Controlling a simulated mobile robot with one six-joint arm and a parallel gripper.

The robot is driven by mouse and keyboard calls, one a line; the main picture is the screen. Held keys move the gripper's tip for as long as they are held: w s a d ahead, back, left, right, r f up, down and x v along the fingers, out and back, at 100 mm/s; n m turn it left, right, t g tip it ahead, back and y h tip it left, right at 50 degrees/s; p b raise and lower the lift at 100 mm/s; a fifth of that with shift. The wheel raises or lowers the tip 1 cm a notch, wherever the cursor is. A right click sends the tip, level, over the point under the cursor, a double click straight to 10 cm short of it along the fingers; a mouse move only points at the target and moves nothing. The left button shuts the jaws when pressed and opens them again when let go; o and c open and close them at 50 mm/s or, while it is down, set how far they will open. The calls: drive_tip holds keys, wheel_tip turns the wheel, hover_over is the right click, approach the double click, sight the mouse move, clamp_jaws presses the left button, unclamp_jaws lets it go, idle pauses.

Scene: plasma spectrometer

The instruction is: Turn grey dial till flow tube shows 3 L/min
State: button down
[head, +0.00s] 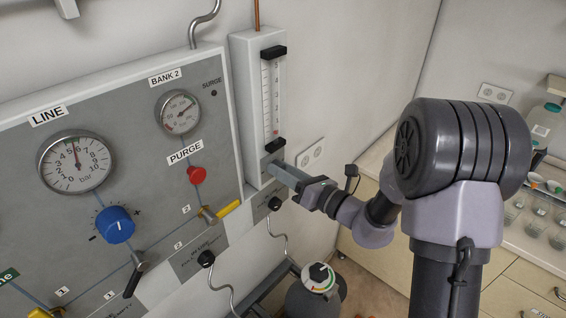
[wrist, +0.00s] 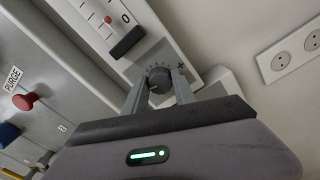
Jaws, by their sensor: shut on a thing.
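The flow tube (head: 266,95) is a clear upright tube with a numbered scale, between black end caps in a white housing. In the wrist view its small red float (wrist: 108,19) sits low, near the bottom marks; I cannot read its exact value. The grey dial (wrist: 159,79) is a dark round knob below the tube, with tick marks and a plus sign at its right. My gripper (wrist: 158,92) is shut on the dial, one finger on each side. In the head view my gripper (head: 276,168) reaches the housing's lower end and hides the dial.
The panel at left carries a blue knob (head: 115,224), a red purge button (head: 196,174), a yellow-handled valve (head: 228,209) and two gauges. A wall socket (head: 311,155) is close right of the housing. A gas cylinder (head: 318,290) stands below.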

drive_tip(key=shift+m+p, duration=7.75)
drive_tip(key=shift+m, duration=1.75)
drive_tip(key=c, duration=1)
unclamp_jaws()
drive_tip(key=shift+s+d, duration=0.1)
